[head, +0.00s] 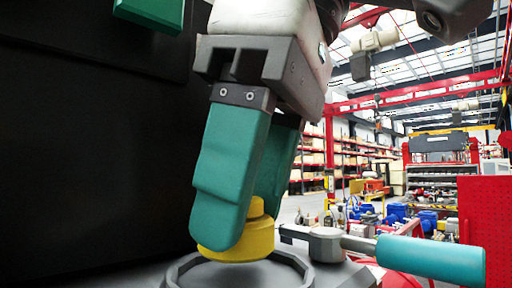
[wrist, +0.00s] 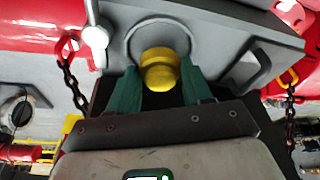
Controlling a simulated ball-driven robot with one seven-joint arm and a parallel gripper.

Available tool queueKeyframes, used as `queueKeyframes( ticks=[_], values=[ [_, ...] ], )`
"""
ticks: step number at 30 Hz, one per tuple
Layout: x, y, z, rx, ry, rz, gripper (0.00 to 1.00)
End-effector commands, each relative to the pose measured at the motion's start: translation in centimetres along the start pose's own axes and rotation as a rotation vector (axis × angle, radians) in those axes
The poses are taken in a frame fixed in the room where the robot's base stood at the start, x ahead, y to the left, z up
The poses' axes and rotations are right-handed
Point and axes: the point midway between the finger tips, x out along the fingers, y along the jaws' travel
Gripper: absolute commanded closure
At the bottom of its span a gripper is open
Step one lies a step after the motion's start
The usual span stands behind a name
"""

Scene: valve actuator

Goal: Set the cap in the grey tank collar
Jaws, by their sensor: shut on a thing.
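The yellow cap (head: 240,240) is between the teal fingers of my gripper (head: 247,215), which is shut on it. In the head view the cap is just above the grey tank collar (head: 293,276), over its opening, and looks roughly upright. Whether the cap touches the collar I cannot tell. In the wrist view the cap (wrist: 160,69) sits between the fingertips of my gripper (wrist: 160,80), in front of the round collar (wrist: 137,38). The near finger hides part of the cap.
A lever with a teal handle (head: 430,259) lies right of the collar. A dark panel (head: 90,140) fills the left. The wrist view shows chains (wrist: 72,78) and a grey handle (wrist: 248,68) beside the collar. A red perforated panel (head: 485,225) stands at the right.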

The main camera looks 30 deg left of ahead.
Motion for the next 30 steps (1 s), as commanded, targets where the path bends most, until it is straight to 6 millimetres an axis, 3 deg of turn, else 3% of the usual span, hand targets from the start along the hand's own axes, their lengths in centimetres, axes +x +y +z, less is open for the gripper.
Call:
queueKeyframes(
  ticks=[30],
  values=[
    [1.3,0.0,0.4,0.0,0.001,-0.001,0.83]
  ],
)
